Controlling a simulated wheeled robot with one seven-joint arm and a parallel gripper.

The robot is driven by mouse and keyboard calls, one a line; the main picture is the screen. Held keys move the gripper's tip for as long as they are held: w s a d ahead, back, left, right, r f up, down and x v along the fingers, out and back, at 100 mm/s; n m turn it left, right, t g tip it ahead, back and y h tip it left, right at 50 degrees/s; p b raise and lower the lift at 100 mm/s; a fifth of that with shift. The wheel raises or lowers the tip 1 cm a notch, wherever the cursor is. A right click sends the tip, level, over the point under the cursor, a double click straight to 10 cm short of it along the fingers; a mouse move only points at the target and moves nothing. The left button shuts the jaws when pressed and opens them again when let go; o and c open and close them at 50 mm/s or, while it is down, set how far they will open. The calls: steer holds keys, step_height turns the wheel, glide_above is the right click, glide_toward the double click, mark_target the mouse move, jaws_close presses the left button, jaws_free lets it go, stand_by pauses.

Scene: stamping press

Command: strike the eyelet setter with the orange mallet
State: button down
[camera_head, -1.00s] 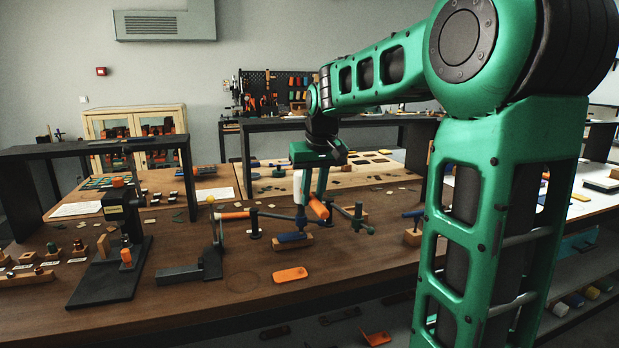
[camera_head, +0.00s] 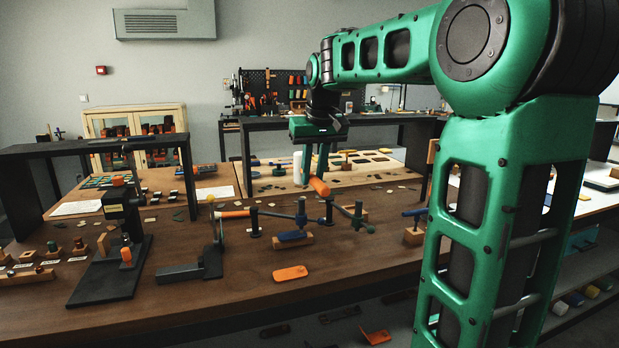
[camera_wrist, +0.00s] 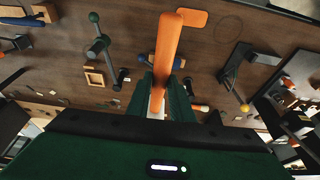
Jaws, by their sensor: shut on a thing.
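The orange mallet (camera_head: 319,186) is held in the air above the bench. Its long orange part reaches toward my body, and it shows large in the wrist view (camera_wrist: 167,55). A white part (camera_head: 298,168) moves with it on its far side. My gripper (camera_head: 312,165) points down and is shut on the mallet; the green fingers (camera_wrist: 155,98) partly hide it. I cannot tell for sure which fixture is the eyelet setter. A wooden block with a blue top and an upright post (camera_head: 293,238) stands below the mallet.
A black press with an orange knob (camera_head: 122,205) stands at the left. A lever tool with a yellow ball (camera_head: 213,250) and an orange plate (camera_head: 290,273) lie nearer. A dark raised shelf (camera_head: 330,122) spans behind. The front right bench is mostly clear.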

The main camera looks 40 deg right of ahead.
step_height(320, 180, down, 6)
steer(key=shift+r, duration=4.55)
